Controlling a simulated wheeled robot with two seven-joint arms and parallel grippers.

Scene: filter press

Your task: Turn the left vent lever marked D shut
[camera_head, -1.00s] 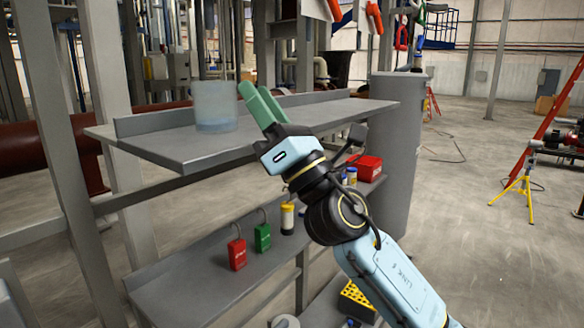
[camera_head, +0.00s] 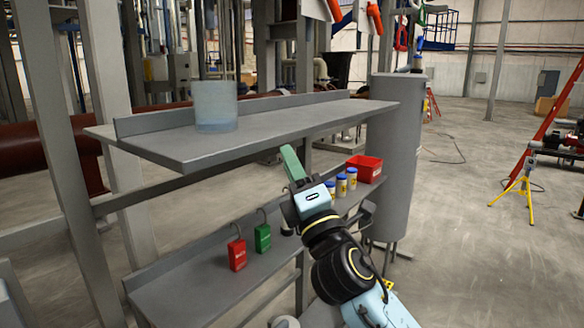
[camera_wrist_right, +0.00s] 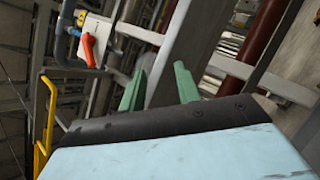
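Orange-red levers hang at the top edge of the head view, one at the left (camera_head: 334,10) and another to its right (camera_head: 375,18). I cannot read a letter D on either. One orange lever (camera_wrist_right: 88,50) on a pale plate also shows at the upper left of the right wrist view; I cannot tell which it is. My right gripper (camera_head: 291,163) is in front of the shelf unit, below the upper shelf's front edge, well short of the levers. In the right wrist view its green fingers (camera_wrist_right: 160,84) stand apart with nothing between them. My left gripper is out of view.
A grey shelf unit (camera_head: 190,155) stands close ahead, with a translucent tub (camera_head: 215,107) on top. Its lower shelf holds a red padlock (camera_head: 237,254), a green padlock (camera_head: 262,238), several jars and a red bin (camera_head: 365,168). Open floor lies to the right.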

